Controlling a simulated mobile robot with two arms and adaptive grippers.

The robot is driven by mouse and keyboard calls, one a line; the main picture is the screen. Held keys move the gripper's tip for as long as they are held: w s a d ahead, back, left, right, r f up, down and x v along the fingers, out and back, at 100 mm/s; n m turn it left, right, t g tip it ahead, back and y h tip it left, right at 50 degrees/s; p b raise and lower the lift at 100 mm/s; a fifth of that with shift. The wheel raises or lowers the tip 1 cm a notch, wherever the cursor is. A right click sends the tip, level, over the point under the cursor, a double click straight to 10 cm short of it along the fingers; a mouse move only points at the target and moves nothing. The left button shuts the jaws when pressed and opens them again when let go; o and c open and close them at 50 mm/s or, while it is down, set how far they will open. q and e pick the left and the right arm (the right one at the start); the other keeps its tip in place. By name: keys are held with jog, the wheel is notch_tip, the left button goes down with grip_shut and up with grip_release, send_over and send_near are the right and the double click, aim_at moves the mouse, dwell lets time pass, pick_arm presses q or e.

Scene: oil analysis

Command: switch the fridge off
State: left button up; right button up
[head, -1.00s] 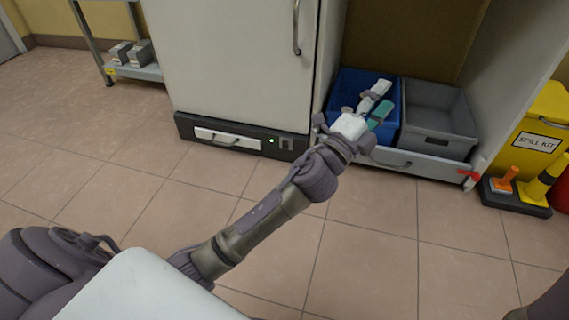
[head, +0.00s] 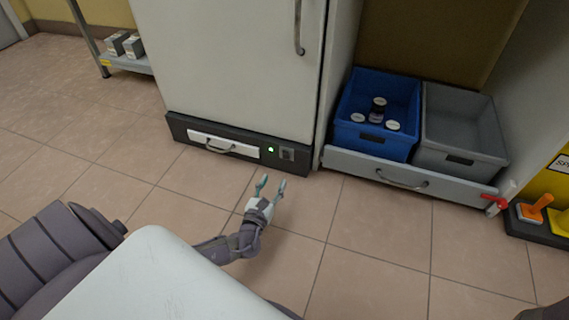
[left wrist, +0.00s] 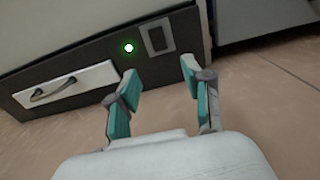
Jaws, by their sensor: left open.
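The fridge (head: 230,70) is a tall white cabinet with a dark base panel. On the base a green light (head: 271,149) is lit, and a small dark rocker switch (head: 287,154) sits just right of it. In the left wrist view the light (left wrist: 129,48) glows and the switch (left wrist: 158,39) shows ahead of my fingers. My left gripper (head: 270,187) is open and empty, low over the floor in front of the base, apart from the switch. Its teal fingers (left wrist: 160,85) are spread in the left wrist view. My right gripper is not in view.
A white drawer front with a handle (head: 222,147) is left of the light. To the right, a pulled-out drawer (head: 400,178) holds a blue bin (head: 362,137) with several jars and a grey bin (head: 460,150). The floor (head: 370,240) in front is clear.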

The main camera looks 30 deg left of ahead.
aim_at(286, 158)
pick_arm(q)
jog(key=b+x, duration=0.4)
jog(key=x, duration=0.5)
jog(key=shift+w, duration=0.35)
jog(key=shift+c, duration=0.3)
